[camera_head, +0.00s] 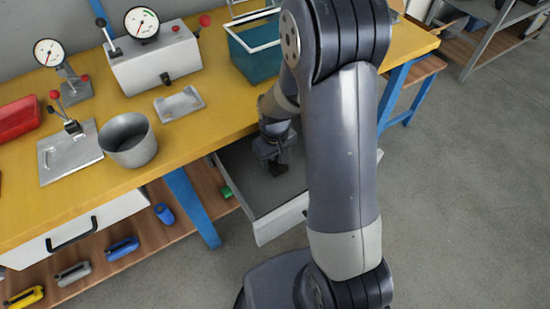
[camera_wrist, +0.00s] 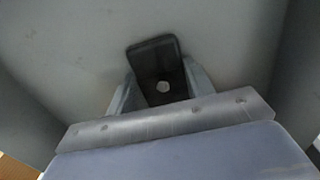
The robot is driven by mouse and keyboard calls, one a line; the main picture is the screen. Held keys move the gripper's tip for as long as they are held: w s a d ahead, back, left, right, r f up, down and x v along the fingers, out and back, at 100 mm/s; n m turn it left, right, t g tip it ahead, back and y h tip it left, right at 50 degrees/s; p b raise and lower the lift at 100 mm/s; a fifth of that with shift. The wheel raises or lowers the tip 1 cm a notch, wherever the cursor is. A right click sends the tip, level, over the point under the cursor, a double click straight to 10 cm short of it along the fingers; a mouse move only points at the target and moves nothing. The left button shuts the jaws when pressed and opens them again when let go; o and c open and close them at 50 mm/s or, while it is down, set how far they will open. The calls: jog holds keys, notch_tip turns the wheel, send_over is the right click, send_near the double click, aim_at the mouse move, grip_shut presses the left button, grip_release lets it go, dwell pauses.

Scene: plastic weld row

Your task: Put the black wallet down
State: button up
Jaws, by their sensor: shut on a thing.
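My gripper (camera_head: 279,165) reaches down over an open grey drawer (camera_head: 280,224) below the yellow bench. In the wrist view my gripper (camera_wrist: 160,92) is shut on a flat dark object, the black wallet (camera_wrist: 155,52), which sticks out past the fingertips. The wallet lies over the drawer's grey floor (camera_wrist: 70,50). I cannot tell whether it touches that floor. In the head view the wallet is a small dark shape (camera_head: 280,168) under the gripper.
The yellow bench (camera_head: 185,140) holds a metal cup (camera_head: 128,140), a small metal tray (camera_head: 179,104), a gauge box (camera_head: 155,60) and a teal bin (camera_head: 255,52). The drawer walls stand around my gripper. A lower wooden shelf (camera_head: 160,245) holds several coloured tools.

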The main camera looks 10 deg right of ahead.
aim_at(275, 162)
jog(key=o, duration=1.1)
jog(key=shift+f, duration=0.1)
jog(key=shift+c, duration=0.2)
notch_tip(275, 162, up, 12)
jog(key=p, duration=0.2)
jog(key=shift+r, duration=0.2)
